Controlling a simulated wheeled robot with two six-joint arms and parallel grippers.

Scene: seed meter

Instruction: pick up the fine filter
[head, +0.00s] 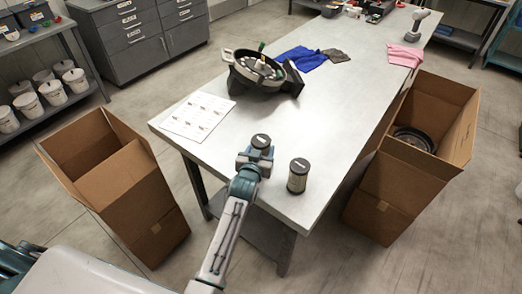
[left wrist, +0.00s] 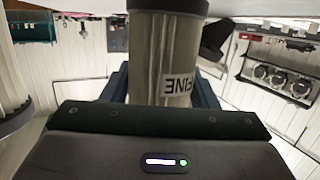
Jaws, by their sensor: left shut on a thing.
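The fine filter (left wrist: 165,50), a pale cylinder with dark end caps and a FINE label, stands between the fingers of my left gripper (left wrist: 160,92) in the left wrist view. The label looks upside down there. In the head view, only the filter's dark top (head: 261,140) and a little of its side show above my left gripper (head: 256,157), which is shut on it over the table's near end. I cannot tell whether its base touches the table. A second, similar filter (head: 298,177) stands upright to the right, apart from the gripper. My right gripper is not in view.
The seed meter (head: 258,70) sits farther up the table (head: 330,130), with a printed sheet (head: 198,115) to its left. Blue and pink cloths lie beyond. Open cardboard boxes stand left (head: 150,215) and right (head: 375,205) of the table; the right one holds a dark round part.

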